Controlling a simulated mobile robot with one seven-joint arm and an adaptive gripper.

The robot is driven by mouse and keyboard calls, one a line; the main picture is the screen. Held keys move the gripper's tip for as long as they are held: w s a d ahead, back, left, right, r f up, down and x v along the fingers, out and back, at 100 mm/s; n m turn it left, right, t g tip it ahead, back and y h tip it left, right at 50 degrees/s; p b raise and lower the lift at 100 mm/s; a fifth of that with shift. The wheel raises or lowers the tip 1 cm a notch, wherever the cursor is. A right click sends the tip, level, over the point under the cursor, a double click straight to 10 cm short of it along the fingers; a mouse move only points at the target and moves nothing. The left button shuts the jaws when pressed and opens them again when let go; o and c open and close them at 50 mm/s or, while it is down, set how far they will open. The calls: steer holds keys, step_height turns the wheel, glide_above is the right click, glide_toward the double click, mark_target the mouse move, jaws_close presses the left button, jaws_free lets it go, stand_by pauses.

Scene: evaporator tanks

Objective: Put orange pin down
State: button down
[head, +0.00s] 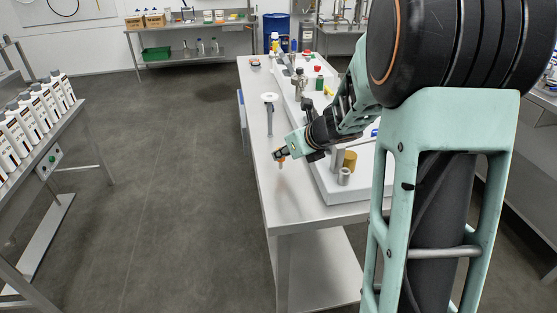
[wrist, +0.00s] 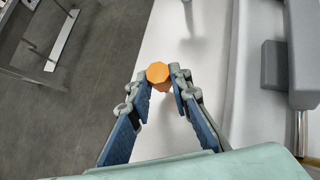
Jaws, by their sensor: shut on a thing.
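The orange pin (wrist: 158,73) shows in the wrist view as a flat, many-sided orange top between the fingertips. My gripper (wrist: 160,82) is shut on it. In the head view the pin (head: 280,157) is a small orange spot at the end of my gripper (head: 279,154), over the near left part of the long steel table (head: 291,209). The pin appears to be held above the table top, with a faint reflection beneath it. Its lower part is mostly hidden in the wrist view.
A white raised tray (head: 338,190) lies right of my gripper, with a brass cylinder (head: 350,160) and a grey cylinder (head: 344,176) at its near end. A white round-topped stand (head: 270,98) is farther back. The table's near left end is clear; its left edge is close.

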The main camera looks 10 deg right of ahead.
steer(key=shift+f, duration=0.4)
steer(key=shift+f+b, duration=0.25)
steer(key=shift+b, duration=0.1)
steer(key=c, duration=1.8)
jaws_free()
steer(key=shift+o, duration=0.2)
steer(key=shift+r, duration=0.15)
